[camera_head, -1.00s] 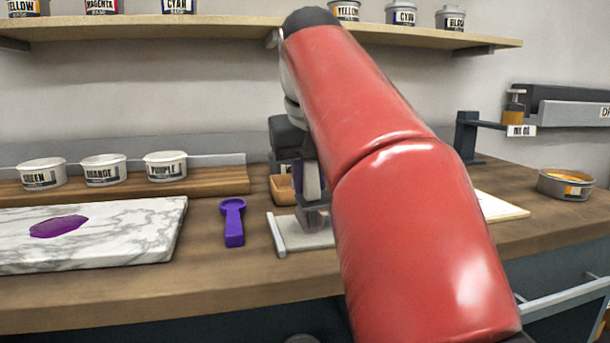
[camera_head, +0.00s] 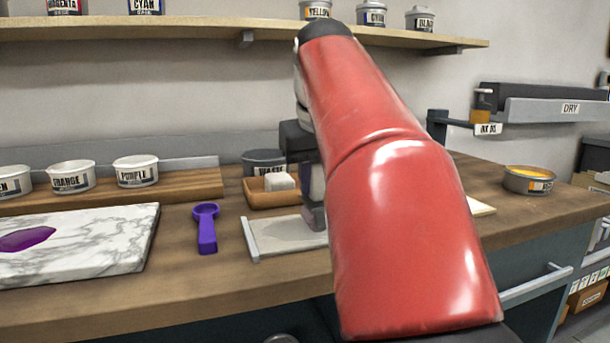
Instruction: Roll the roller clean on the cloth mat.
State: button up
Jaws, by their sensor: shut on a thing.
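The cloth mat (camera_head: 275,239) is a pale grey rectangle with a light bar along its left edge, flat on the wooden bench. Its right part is hidden behind my red arm. My gripper (camera_head: 314,212) points down at the mat's visible right part, low over it. It is shut on the roller, which is mostly hidden by the gripper and arm. I cannot tell whether the roller touches the mat or how much ink is on it.
A purple scoop (camera_head: 206,229) lies left of the mat. A marble slab (camera_head: 110,245) with purple ink (camera_head: 25,238) is further left. Behind the mat are a wooden tray (camera_head: 262,199) with a pale block (camera_head: 280,181) and a dark waste tub (camera_head: 258,160). An orange ink tin (camera_head: 528,181) stands right.

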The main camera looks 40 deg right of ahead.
jog(key=shift+s+d, duration=0.1)
jog(key=shift+d, duration=0.1)
jog(key=shift+w+a+f, duration=0.1)
jog(key=shift+w+a, duration=0.15)
jog(key=shift+a, duration=0.65)
jog(key=shift+w+a+f, duration=0.1)
jog(key=shift+w+a, duration=0.15)
jog(key=shift+a, duration=0.6)
jog(key=shift+w+a+r+p, duration=0.1)
jog(key=shift+w+a+p, duration=0.15)
jog(key=shift+a, duration=0.55)
jog(key=shift+w+a+r+p, duration=0.15)
jog(key=shift+w+a, duration=0.1)
jog(key=shift+a, duration=0.55)
jog(key=shift+d+f, duration=0.1)
jog(key=shift+s+d, duration=0.25)
jog(key=shift+d, duration=0.55)
jog(key=shift+s+d, duration=0.25)
jog(key=shift+d, duration=0.55)
jog(key=shift+s+d, duration=0.25)
jog(key=shift+d, duration=0.6)
jog(key=shift+s+d, duration=0.2)
jog(key=shift+d, duration=0.6)
notch_tip(320, 180, up, 5)
jog(key=shift+r, duration=0.55)
